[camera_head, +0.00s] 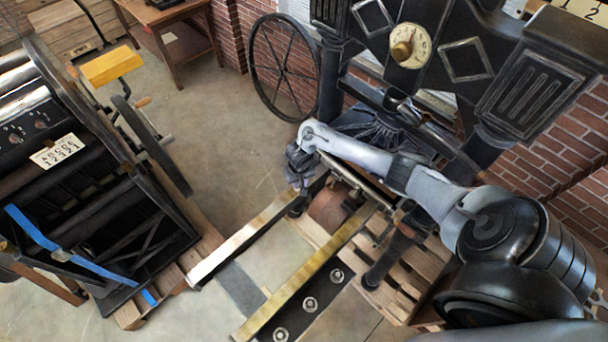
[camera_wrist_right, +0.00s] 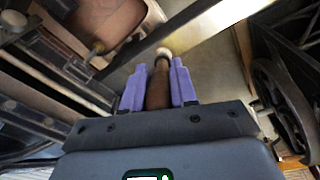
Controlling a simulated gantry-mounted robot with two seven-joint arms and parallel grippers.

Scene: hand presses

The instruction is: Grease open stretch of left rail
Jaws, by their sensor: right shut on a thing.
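Two parallel rails run out from the press toward the lower left in the head view. The left rail (camera_head: 240,236) is pale and bare-looking along its open stretch; the right rail (camera_head: 305,276) looks yellower. My right gripper (camera_head: 299,188) is at the far end of the left rail's open stretch, close to the press. In the right wrist view, its purple fingers (camera_wrist_right: 158,88) are shut on a brown-handled brush (camera_wrist_right: 158,80) with a pale tip. The tip points toward the bright rail (camera_wrist_right: 215,30); I cannot tell whether they touch. My left gripper is not in view.
The large black press (camera_head: 475,60) stands at the back right, on a wooden pallet (camera_head: 412,270). Another press (camera_head: 75,180) stands at left. A spoked wheel (camera_head: 285,68) leans near the brick wall. The floor between the presses is clear.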

